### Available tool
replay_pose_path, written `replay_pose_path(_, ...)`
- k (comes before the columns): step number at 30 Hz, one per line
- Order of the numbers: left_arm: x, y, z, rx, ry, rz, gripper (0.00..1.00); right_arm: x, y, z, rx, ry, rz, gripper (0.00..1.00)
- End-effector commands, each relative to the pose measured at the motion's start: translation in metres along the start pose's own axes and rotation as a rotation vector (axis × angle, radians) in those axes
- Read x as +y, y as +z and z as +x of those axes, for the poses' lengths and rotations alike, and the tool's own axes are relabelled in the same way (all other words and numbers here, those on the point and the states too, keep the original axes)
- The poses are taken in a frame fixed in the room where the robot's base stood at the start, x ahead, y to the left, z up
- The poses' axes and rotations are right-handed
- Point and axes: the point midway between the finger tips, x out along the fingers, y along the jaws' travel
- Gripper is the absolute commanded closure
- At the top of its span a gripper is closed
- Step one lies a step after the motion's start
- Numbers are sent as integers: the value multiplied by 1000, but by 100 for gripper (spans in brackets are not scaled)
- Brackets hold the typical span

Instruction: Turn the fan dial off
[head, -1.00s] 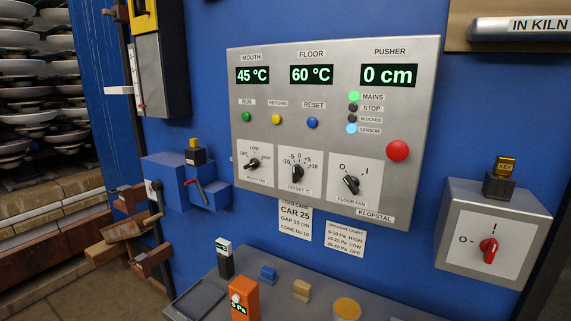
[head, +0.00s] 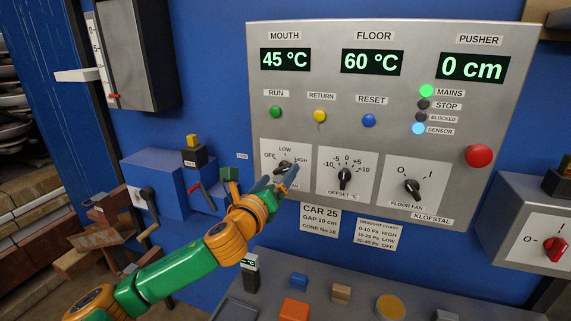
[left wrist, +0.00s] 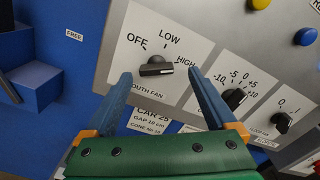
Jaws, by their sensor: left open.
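The mouth fan dial (left wrist: 155,67) is a black knob on a white plate marked OFF, LOW and HIGH. Its bar lies nearly level in the left wrist view; I cannot tell for sure which mark it points to. In the head view the dial (head: 283,166) is partly hidden by my left gripper (head: 284,182). The left gripper is open, its blue fingers on either side of the dial in the left wrist view (left wrist: 158,78). Contact is not visible. A second fan dial, the floor fan dial (head: 412,187), is marked O and I. My right gripper is not in view.
The offset dial (head: 344,177) sits just right of the mouth fan dial. A blue box with a red lever (head: 194,188) is at the left. A red button (head: 479,156) is on the panel's right. A grey shelf below holds small blocks, including a blue one (head: 299,279).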

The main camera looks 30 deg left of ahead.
Motion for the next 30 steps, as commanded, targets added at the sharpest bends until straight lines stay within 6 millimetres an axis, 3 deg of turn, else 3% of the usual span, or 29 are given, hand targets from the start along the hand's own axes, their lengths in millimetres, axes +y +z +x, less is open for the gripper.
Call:
replay_pose_path(6,0,1,23,0,0,-3,10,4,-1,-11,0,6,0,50)
replay_pose_path(14,0,-1,26,2,0,-1,10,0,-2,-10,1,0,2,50)
replay_pose_path(17,0,-1,26,2,0,-2,32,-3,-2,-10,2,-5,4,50)
replay_pose_path(24,0,-1,26,1,-1,-2,96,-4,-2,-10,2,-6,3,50)
replay_pose_path(30,0,0,26,1,0,-18,96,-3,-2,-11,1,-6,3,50)
